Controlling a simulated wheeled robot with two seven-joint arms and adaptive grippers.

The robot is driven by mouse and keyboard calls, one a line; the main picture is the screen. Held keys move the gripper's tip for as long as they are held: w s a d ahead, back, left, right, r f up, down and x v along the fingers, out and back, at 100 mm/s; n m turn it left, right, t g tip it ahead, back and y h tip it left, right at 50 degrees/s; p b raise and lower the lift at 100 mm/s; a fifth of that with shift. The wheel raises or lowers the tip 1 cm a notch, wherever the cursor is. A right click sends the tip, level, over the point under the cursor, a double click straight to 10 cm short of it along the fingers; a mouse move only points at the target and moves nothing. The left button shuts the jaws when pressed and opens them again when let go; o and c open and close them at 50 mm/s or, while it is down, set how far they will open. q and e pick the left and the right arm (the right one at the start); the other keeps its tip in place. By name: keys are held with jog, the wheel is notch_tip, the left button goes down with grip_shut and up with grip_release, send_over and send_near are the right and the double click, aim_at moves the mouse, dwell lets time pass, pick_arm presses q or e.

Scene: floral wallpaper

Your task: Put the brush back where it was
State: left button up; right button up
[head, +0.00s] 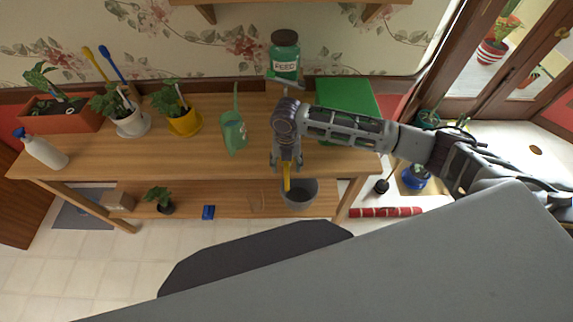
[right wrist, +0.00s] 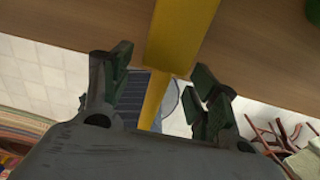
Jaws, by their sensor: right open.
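A yellow brush handle (head: 287,184) shows below my right gripper (head: 287,166), at the table's front edge and against the left side of the grey bucket (head: 303,192) on the lower shelf. In the right wrist view, the yellow handle (right wrist: 178,40) runs between the spread fingers of the gripper (right wrist: 163,75). The fingers are open, with a gap on both sides. The brush's head is not clearly visible, and I cannot tell whether the brush is inside the bucket. My left gripper is not in view.
Potted plants and a spray bottle (head: 42,150) are on the left. Yellow (head: 96,64) and blue (head: 113,64) long-handled tools stand at the back.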

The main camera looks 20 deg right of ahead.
aim_at(286, 164)
notch_tip(286, 164, up, 11)
jog(key=shift+b, duration=0.35)
dwell(0.9)
